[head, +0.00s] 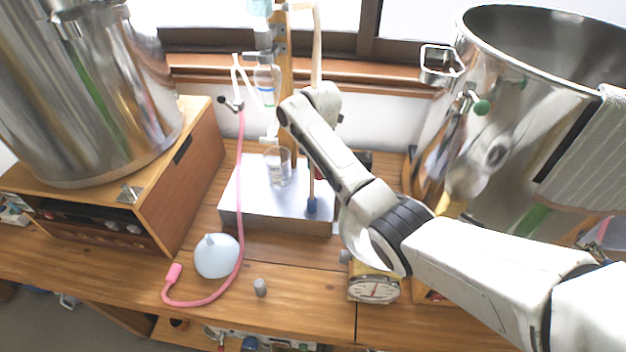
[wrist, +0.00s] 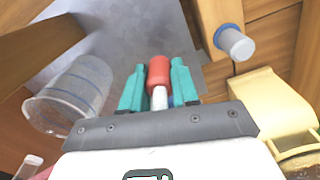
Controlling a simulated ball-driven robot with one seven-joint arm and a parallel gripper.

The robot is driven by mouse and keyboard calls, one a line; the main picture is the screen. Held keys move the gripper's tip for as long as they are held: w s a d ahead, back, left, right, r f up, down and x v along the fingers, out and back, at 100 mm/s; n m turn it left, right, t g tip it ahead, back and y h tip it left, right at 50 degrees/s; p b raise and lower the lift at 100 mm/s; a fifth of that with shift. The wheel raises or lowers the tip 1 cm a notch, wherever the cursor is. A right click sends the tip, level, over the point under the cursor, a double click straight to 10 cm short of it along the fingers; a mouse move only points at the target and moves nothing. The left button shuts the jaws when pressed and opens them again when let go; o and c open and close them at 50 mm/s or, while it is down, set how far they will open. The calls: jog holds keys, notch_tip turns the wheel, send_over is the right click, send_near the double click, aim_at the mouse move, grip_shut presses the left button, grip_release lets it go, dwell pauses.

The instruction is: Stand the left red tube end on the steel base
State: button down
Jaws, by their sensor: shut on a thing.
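My gripper (wrist: 158,90) has teal fingers shut on a red tube end (wrist: 158,70) with a white piece below it in the wrist view. The steel base (wrist: 112,30) lies behind the red end in that view; I cannot tell whether they touch. In the head view the steel base (head: 236,203) is a low, bright block at the middle of the bench. My arm hides most of the gripper there, at the base's right side.
A clear beaker (head: 278,167) stands on the base and shows in the wrist view (wrist: 75,92). A blue-tipped wooden rod (head: 312,203) is close by. A yellow scale (head: 373,289), pale bulb (head: 215,256) and pink hose (head: 240,200) are nearby. Large steel pots flank the base.

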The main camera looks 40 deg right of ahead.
aim_at(319, 188)
jog(key=shift+f, duration=2.1)
jog(key=shift+f, duration=0.15)
jog(key=c, duration=0.8)
grip_release()
jog(key=shift+c, duration=0.2)
notch_tip(319, 188, up, 12)
jog(key=shift+r, duration=0.2)
